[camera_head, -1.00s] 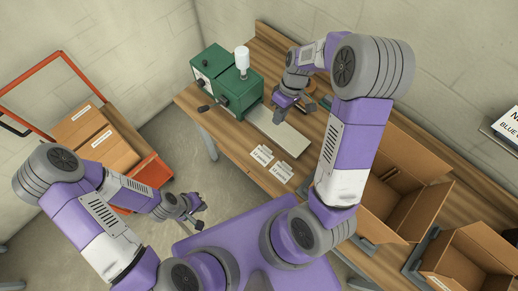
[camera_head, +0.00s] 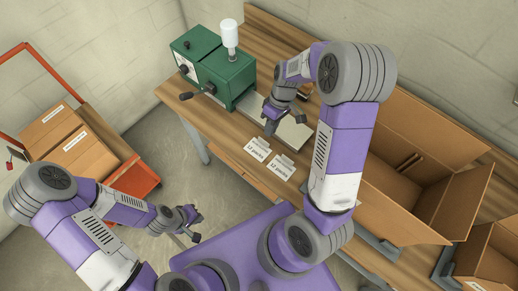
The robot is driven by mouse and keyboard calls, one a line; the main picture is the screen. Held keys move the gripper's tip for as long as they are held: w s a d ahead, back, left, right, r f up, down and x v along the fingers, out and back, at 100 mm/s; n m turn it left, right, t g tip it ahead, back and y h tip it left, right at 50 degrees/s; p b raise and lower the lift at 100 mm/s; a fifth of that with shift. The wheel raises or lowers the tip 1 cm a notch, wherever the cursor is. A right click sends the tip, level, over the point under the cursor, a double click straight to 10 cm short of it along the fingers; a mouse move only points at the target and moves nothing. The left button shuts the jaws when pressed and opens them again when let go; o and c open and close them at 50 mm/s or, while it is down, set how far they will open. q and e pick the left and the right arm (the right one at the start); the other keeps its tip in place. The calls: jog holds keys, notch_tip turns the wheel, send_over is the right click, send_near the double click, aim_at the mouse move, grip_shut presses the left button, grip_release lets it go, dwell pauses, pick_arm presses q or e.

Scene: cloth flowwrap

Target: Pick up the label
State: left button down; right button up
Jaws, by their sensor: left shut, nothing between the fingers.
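Two white labels with "12 packs" print lie flat on the wooden table, side by side near its front edge: a left label (camera_head: 257,149) and a right label (camera_head: 282,168). My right gripper (camera_head: 270,128) points down just behind the labels, at the front side of the light plate. Its fingers are small and overlap in this view, so its opening is unclear, and I cannot tell its height. My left gripper (camera_head: 192,233) is shut and empty, low in front of the table and away from the labels.
A green machine (camera_head: 222,72) with a white bottle (camera_head: 229,35) and a lever stands behind the labels, with a light plate (camera_head: 292,134) beside it. A large open cardboard box (camera_head: 415,215) fills the table's right. An orange cart (camera_head: 138,183) carries closed boxes (camera_head: 82,150).

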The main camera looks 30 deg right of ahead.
aim_at(267, 143)
jog(key=b+x, duration=0.1)
jog(key=x, duration=0.4)
jog(key=shift+s+f+b, duration=0.25)
jog(key=shift+f+b, duration=0.1)
jog(key=shift+f, duration=0.05)
jog(key=shift+a, duration=0.1)
grip_shut()
jog(key=shift+r, duration=0.1)
